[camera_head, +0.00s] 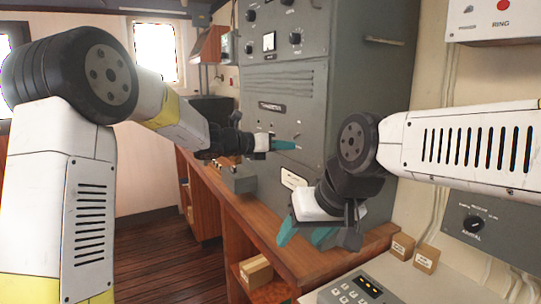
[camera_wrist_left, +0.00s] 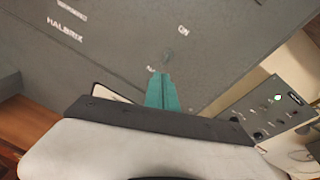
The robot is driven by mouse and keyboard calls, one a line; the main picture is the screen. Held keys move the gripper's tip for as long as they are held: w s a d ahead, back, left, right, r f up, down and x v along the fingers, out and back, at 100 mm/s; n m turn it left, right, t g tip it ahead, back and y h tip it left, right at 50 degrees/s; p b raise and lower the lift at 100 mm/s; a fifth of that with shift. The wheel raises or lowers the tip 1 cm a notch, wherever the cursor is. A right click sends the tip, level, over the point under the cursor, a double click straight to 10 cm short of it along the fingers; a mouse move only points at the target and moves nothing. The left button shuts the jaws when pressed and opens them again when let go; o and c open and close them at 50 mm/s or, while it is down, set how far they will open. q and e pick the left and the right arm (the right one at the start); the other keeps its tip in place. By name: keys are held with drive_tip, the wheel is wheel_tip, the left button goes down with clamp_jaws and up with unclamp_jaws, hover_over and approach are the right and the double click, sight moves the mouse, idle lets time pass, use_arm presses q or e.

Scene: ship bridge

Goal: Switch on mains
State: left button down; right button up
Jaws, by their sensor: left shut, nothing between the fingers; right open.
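The grey transmitter cabinet (camera_head: 300,100) stands upright on the wooden desk, and its front panel (camera_wrist_left: 110,40) fills most of the left wrist view. A small toggle switch (camera_wrist_left: 168,56) sits on that panel, with an "ON" label above it and a partly hidden label below. Which way the lever points is too small to tell. My left gripper (camera_head: 285,144) is shut and empty in front of the cabinet. Its teal fingertips (camera_wrist_left: 160,76) are just below the switch; contact cannot be told. My right gripper (camera_head: 304,238) is open and empty, low over the desk.
The wooden desk (camera_head: 262,235) runs below the cabinet. Small cardboard boxes (camera_head: 426,258) and a keypad console (camera_head: 350,291) are near my right arm. A panel with a red button (camera_head: 503,5) hangs at the upper right. Floor (camera_head: 150,245) is free at the left.

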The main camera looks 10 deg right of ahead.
sight(297, 136)
use_arm(q)
drive_tip(key=shift+w+d+r, duration=0.1)
drive_tip(key=shift+r, duration=0.2)
drive_tip(key=shift+a+r+g+y, duration=0.2)
drive_tip(key=shift+r+g+y, duration=0.5)
drive_tip(key=shift+y, duration=0.6)
idle(0.3)
drive_tip(key=shift+r, duration=0.65)
drive_tip(key=shift+r, duration=0.65)
